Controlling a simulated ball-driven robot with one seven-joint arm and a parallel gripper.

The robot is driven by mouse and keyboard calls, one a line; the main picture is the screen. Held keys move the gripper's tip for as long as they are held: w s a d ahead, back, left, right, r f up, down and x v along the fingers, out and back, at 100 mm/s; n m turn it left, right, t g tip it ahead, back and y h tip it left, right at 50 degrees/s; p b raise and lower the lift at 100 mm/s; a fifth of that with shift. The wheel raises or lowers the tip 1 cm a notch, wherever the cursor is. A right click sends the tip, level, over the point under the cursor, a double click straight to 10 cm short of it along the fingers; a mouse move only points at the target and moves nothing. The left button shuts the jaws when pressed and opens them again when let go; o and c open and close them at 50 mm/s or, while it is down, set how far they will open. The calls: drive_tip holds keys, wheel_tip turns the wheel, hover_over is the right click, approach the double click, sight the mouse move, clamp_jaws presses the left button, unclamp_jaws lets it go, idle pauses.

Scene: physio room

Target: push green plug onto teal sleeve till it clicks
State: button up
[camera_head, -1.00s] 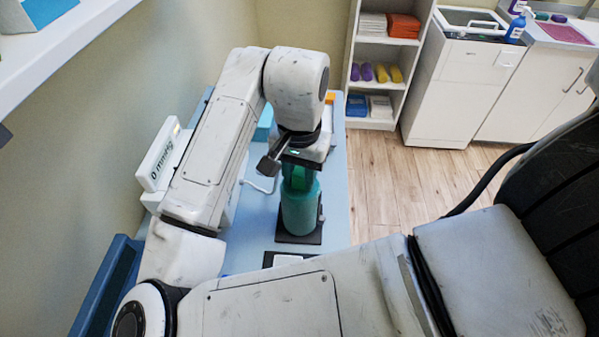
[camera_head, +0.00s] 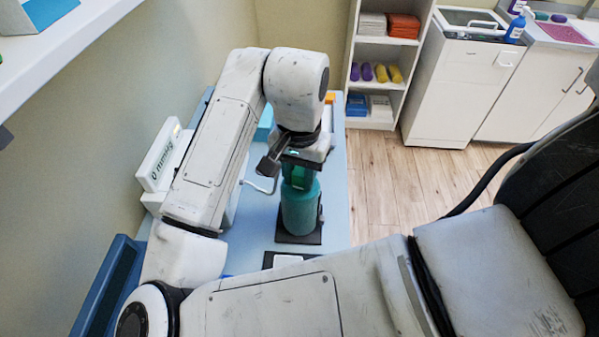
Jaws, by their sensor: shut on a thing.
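The teal sleeve (camera_head: 300,208) stands upright on a black base plate (camera_head: 299,238) on the light blue table. My gripper (camera_head: 298,172) is right above it, pointing down, and is shut on the green plug (camera_head: 297,182). The plug shows as a darker green piece between the fingers, at the top of the sleeve. The plug's lower end and the sleeve's rim are partly hidden, so I cannot tell whether the plug is seated.
A white device with a display reading "0 mmHg" (camera_head: 160,158) stands left of my arm on the table (camera_head: 338,200). A thin light tube lies between it and the sleeve. A dark plate with a white top (camera_head: 288,261) lies in front. Shelves (camera_head: 347,90) stand behind.

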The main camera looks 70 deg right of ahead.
sight(299, 172)
drive_tip(key=o, duration=0.9)
drive_tip(key=shift+r+p, duration=3.1)
drive_tip(key=shift+r, duration=0.45)
